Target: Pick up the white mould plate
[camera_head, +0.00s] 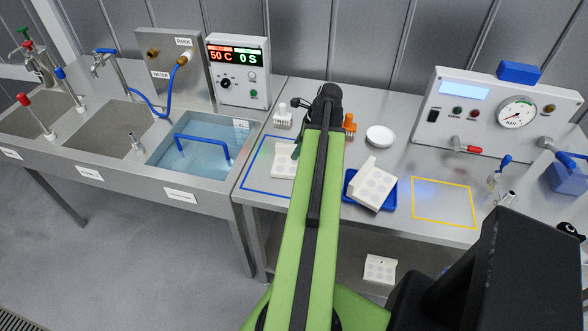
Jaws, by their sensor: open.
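A second plate (372,186) rests tilted on a blue tray (391,198) right of my arm. A third plate (380,268) is on the shelf below the bench. My gripper (297,151) is open beside the right side of the plate in the blue outline, mostly hidden behind my arm. Any contact cannot be seen.
A white stamp (283,117) and an orange stamp (349,124) stand behind, with a white dish (380,136) to the right. The yellow-outlined area (444,203) is empty. A water basin (190,150) is left; a gauge panel (495,112) stands at back right.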

